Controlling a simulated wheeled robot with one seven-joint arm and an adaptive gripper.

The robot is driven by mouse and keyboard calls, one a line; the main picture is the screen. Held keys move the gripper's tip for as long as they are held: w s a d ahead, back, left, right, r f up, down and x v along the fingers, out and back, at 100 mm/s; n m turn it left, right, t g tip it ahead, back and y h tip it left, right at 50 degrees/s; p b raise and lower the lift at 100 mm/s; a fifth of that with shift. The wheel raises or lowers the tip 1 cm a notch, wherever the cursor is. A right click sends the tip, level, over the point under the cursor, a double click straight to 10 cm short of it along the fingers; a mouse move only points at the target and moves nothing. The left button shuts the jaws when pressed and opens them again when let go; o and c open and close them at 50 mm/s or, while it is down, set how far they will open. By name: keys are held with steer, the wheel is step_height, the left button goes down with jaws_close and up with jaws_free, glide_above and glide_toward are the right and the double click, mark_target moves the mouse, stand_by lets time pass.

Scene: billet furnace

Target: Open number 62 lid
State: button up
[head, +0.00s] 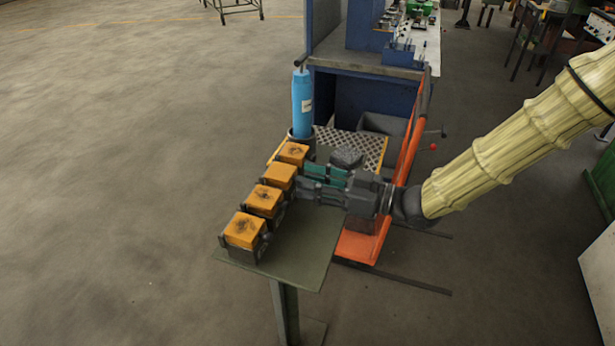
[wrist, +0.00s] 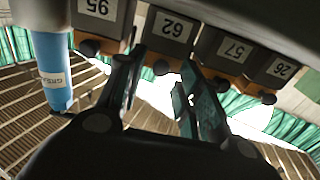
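Several small dark boxes with orange lids stand in a row on a narrow green table. The number 62 box (wrist: 172,27) is between 95 and 57 in the wrist view. In the head view it appears to be the second box from the far end, with its orange lid (head: 279,176). My gripper (wrist: 163,75) is open, one finger on each side of this knob. Contact with the knob cannot be told. In the head view my gripper (head: 308,185) reaches in from the right.
The 95 box (head: 293,152), 57 box (head: 264,200) and 26 box (head: 245,230) stand close on both sides. A blue cylinder (head: 302,103) stands behind the row. The table (head: 300,250) has bare space at front right. A blue workbench (head: 345,95) and an orange frame (head: 360,248) are nearby.

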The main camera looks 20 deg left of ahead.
steer(key=shift+a, duration=0.6)
steer(key=shift+c, duration=0.4)
jaws_close()
steer(key=shift+r+p, duration=0.15)
steer(key=shift+p, duration=0.2)
